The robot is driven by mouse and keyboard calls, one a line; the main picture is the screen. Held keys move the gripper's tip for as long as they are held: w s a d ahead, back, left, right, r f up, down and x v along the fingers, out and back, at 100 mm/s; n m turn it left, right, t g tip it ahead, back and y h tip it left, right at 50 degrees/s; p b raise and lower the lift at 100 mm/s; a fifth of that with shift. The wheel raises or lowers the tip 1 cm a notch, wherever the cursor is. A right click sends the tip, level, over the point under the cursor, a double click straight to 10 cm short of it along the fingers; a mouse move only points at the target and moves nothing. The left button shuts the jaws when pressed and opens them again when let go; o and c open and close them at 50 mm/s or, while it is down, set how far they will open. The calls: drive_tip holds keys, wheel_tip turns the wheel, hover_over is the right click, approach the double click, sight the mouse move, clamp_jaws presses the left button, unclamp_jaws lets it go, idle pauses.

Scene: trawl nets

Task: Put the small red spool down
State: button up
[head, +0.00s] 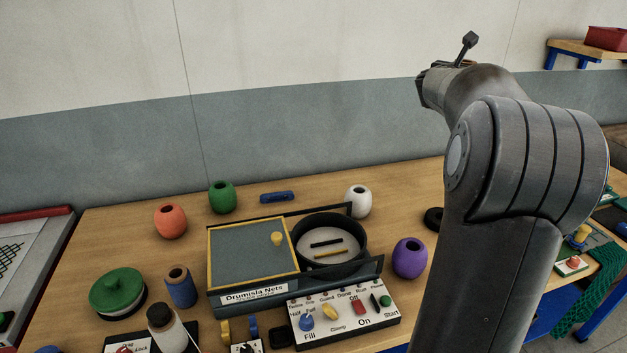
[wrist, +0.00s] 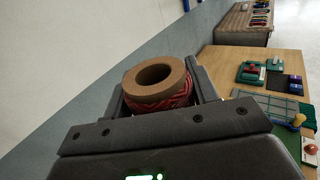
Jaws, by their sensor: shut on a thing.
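The small red spool (wrist: 158,97) shows in the wrist view, with red cord wound below a brown cardboard ring at its top. My gripper (wrist: 157,88) is shut on it, one finger on each side. Its underside is hidden by the gripper body. In the head view my arm is raised at the right, and I cannot make out the spool or the fingers there.
The wooden bench (head: 110,245) holds a machine with a yellow-edged lid (head: 245,255) and a round black pan (head: 330,262). Free wood shows at the back.

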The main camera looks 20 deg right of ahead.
drive_tip(key=w+a+f+m+g+h, duration=0.1)
drive_tip(key=w+a+f+g, duration=0.1)
drive_tip(key=w+a+f, duration=0.55)
drive_tip(key=w+a+f+m+g+h, duration=0.15)
drive_tip(key=w+f, duration=0.35)
drive_tip(key=f, duration=0.5)
drive_tip(key=shift+w+a+f+m+g, duration=0.35)
drive_tip(key=shift+w+a+f, duration=1.55)
drive_tip(key=shift+a+f, duration=1.7)
drive_tip(key=shift+w+a+f+m+g, duration=0.15)
drive_tip(key=shift+w+a+f+g, duration=0.25)
drive_tip(key=shift+w+a+f, duration=2.35)
drive_tip(key=shift+w+a+f+m+g, duration=0.35)
drive_tip(key=shift+w+a+f, duration=0.65)
drive_tip(key=shift+a+f, duration=3.45)
drive_tip(key=shift+d+f, duration=0.3)
drive_tip(key=shift+f, duration=0.15)
drive_tip(key=o, duration=1.1)
